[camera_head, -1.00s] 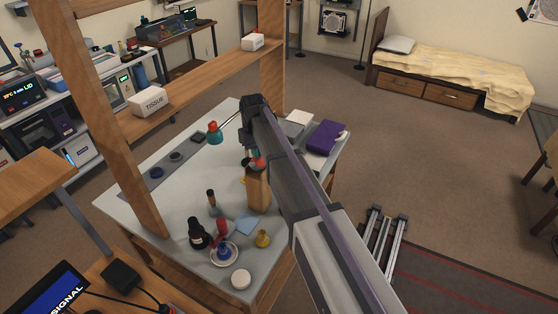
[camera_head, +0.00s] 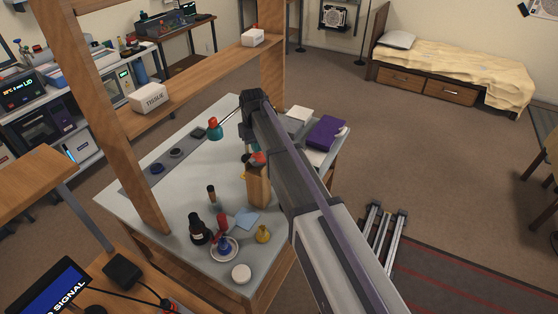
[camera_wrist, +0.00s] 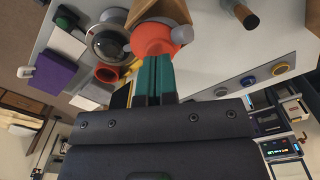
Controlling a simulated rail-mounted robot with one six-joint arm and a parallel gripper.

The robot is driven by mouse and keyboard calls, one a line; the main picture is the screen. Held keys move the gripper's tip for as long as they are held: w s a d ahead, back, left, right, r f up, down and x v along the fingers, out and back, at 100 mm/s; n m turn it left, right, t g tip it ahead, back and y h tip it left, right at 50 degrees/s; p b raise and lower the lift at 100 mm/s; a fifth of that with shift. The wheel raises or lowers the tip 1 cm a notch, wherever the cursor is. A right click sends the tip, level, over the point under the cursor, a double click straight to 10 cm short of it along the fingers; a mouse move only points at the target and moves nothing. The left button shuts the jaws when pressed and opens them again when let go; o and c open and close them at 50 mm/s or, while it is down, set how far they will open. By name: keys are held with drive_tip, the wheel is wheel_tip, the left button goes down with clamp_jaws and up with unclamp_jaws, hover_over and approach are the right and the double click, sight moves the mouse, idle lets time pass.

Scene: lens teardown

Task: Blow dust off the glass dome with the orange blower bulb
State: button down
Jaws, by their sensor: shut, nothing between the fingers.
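The orange blower bulb (camera_wrist: 152,38) is a round orange body with a grey tip beside it, at the top of a wooden block (camera_wrist: 158,9) in the wrist view. In the head view the bulb (camera_head: 258,158) shows at the top of the block (camera_head: 258,188), partly behind my arm. My gripper (camera_wrist: 155,60) has its teal fingers shut and empty, with the tips in front of the bulb; I cannot tell whether they touch it. The glass dome (camera_wrist: 110,43), in a metal rim, sits left of the bulb in the wrist view. My arm hides it in the head view.
A purple box (camera_head: 326,133) lies on the table's right side. A wooden shelf frame (camera_head: 112,140) rises at the left.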

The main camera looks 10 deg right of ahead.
drive_tip(key=shift+f+b, duration=1.2)
drive_tip(key=shift+f, duration=0.15)
drive_tip(key=shift+r, duration=0.1)
wheel_tip(320, 180, up, 4)
drive_tip(key=p, duration=0.3)
drive_tip(key=shift+f+p, duration=0.25)
drive_tip(key=shift+p, duration=0.1)
wheel_tip(320, 180, up, 5)
drive_tip(key=p, duration=0.5)
drive_tip(key=shift+r, duration=0.15)
